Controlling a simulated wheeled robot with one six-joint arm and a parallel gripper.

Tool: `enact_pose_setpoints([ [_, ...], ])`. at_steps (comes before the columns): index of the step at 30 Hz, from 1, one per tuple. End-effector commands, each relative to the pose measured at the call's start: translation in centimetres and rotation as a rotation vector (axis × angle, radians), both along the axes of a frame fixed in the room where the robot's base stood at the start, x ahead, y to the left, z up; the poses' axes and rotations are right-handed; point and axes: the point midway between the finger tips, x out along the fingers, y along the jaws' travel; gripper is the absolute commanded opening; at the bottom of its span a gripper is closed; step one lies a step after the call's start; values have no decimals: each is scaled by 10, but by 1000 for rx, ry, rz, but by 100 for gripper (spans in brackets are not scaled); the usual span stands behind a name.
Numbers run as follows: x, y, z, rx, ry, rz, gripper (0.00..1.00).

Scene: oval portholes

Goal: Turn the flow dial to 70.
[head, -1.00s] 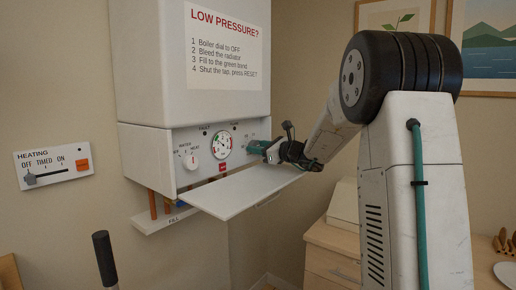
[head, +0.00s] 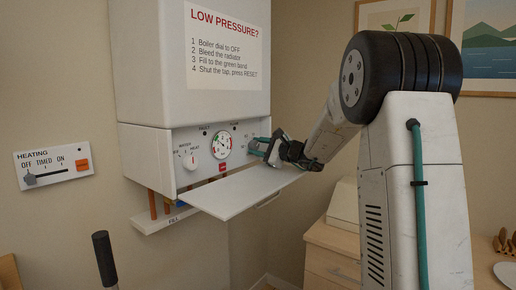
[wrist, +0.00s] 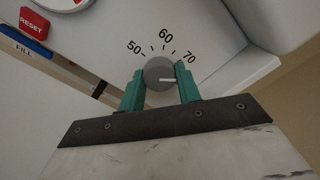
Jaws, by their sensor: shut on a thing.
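The flow dial (wrist: 160,74) is a round grey knob with a white pointer line, below printed marks 50, 60 and 70. My gripper (wrist: 160,77) has its teal fingers on either side of the knob and is shut on it. In the wrist view the pointer line lies almost level, towards the right finger, below the 70 label. In the head view my gripper (head: 261,146) is at the right part of the white boiler panel (head: 163,144), where its fingers hide the knob.
A round gauge (head: 221,146) and a red RESET button (wrist: 34,23) sit left of the dial. A white selector knob (head: 190,161) is further left. A white flap (head: 235,191) juts out below the panel, under my gripper. Pipes hang under the boiler.

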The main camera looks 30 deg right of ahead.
Motion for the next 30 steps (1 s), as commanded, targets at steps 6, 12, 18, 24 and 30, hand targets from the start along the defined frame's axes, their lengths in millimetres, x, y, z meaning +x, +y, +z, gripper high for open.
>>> enact_pose_setpoints([
  [6, 0, 0, -1, -159, -57, 2, 11],
  [12, 0, 0, -1, -266, -96, 2, 11],
  [18, 0, 0, -1, -328, -118, 2, 11],
  [24, 0, 0, -1, -353, -126, 3, 11],
  [30, 0, 0, -1, -355, -127, 3, 11],
])
